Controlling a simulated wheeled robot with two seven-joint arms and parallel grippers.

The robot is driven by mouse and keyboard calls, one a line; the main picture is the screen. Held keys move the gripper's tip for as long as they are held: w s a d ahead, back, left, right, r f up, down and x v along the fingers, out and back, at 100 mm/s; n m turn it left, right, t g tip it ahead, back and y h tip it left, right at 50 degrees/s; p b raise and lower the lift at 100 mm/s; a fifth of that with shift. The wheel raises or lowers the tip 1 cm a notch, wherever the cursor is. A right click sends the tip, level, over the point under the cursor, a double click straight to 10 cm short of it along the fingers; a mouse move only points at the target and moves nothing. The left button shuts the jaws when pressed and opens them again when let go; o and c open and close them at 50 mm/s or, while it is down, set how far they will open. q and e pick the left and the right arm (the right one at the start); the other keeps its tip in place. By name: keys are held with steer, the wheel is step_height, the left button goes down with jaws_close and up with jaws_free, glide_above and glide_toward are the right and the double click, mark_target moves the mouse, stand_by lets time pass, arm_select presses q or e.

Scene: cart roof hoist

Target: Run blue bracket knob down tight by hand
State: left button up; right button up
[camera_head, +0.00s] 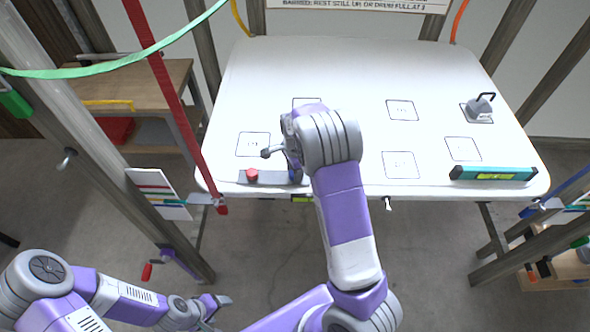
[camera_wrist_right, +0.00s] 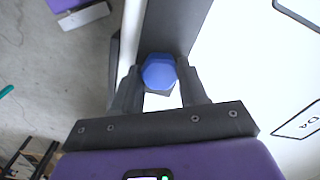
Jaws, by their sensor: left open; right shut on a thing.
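The blue knob (camera_wrist_right: 159,72) has a faceted head and sits on a dark grey bracket strip (camera_wrist_right: 172,25) at the white panel's edge. My right gripper (camera_wrist_right: 160,88) is shut on the knob, with one finger on each side. In the head view my right gripper (camera_head: 293,172) reaches down at the panel's front edge, and the arm hides most of the blue knob. The knob's thread and any gap under it are hidden. My left gripper (camera_head: 218,303) is open and empty, low at the lower left, away from the panel.
A teal level (camera_head: 493,173) and a grey weight with a handle (camera_head: 479,108) are on the right. A red strap (camera_head: 178,100) hangs at the left beside a wooden bench (camera_head: 150,80).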

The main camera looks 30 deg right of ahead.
steer(key=shift+w+r, duration=0.2)
steer(key=o, duration=0.9)
steer(key=shift+o, duration=0.9)
steer(key=shift+s+f, duration=0.1)
steer(key=shift+s, duration=0.05)
step_height(320, 180, up, 8)
steer(key=shift+f, duration=0.2)
steer(key=shift+f, duration=0.1)
